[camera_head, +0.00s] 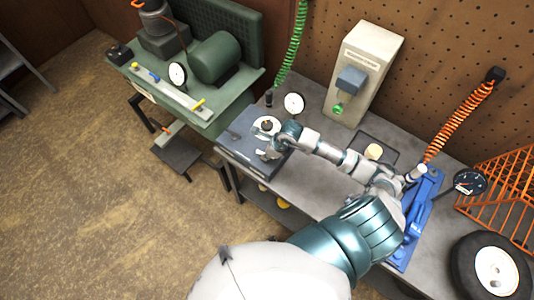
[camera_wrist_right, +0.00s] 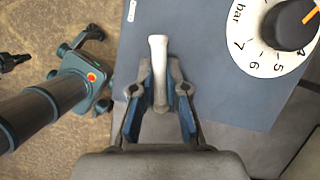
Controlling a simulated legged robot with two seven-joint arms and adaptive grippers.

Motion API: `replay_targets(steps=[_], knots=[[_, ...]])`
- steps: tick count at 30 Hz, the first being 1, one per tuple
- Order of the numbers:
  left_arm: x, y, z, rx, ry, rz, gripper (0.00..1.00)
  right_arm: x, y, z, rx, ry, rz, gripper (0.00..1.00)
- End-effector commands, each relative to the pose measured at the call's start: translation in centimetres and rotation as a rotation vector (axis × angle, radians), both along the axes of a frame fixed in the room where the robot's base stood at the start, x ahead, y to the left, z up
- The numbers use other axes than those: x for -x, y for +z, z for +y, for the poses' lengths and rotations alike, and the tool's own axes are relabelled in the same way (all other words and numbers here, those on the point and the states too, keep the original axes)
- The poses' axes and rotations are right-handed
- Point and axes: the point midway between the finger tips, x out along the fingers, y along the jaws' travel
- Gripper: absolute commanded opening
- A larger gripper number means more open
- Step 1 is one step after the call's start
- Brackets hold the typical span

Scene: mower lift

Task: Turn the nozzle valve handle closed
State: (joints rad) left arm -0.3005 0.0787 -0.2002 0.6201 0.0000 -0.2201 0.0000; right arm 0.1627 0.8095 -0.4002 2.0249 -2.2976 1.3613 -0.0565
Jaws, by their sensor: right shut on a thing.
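A pale, rounded lever handle (camera_wrist_right: 158,60) stands out over the edge of a dark blue-grey box (camera_head: 240,138). I take it to be the nozzle valve handle. My right gripper (camera_wrist_right: 158,95) is shut on it, one finger on each side, and the handle's far end reaches past the fingertips. In the head view my right gripper (camera_head: 271,151) is at the box's near right part, and the handle is small and partly hidden there. A white bar dial with a black knob (camera_wrist_right: 288,25) sits on the box beside the handle.
The grey bench (camera_head: 310,172) carries a beige upright unit (camera_head: 376,58), a round gauge (camera_head: 294,103) and a blue tool (camera_head: 425,212). A green machine bench (camera_head: 205,85) stands to the left. A wheel (camera_head: 495,270) is at the lower right.

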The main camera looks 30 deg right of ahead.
Motion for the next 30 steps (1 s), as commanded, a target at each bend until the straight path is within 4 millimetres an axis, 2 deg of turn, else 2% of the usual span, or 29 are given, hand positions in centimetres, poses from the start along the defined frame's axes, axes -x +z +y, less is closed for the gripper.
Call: replay_targets(steps=[13, 14, 15, 17, 26, 30], knots=[[0.0, 0.0, 0.0, 0.0, 0.0, 0.0, 0.0, -0.3, 0.3, -0.2, 0.0, -0.003, -0.011, 0.0], [0.0, 0.0, 0.0, 0.0, 0.0, 0.0, 0.0, -0.3, 0.3, -0.2, 0.0, -0.003, -0.011, 0.2], [0.0, 0.0, 0.0, 0.0, 0.0, 0.0, 0.0, -0.3, 0.3, -0.2, 0.0, -0.003, -0.01, 0.3], [0.0, 0.0, 0.0, 0.0, 0.0, 0.0, 0.0, -0.3, 0.2, -0.2, 0.0, -0.002, -0.009, 0.43], [0.0, 0.0, 0.5, -0.005, -0.001, -0.001, 0.0, -0.1, 0.2, -0.2, 0.0, -0.001, -0.004, 0.43], [0.0, 0.0, 0.3, -0.004, 0.0, -0.001, 0.0, 0.3, 1.5, -0.6, 0.001, -0.001, -0.006, 0.43]])
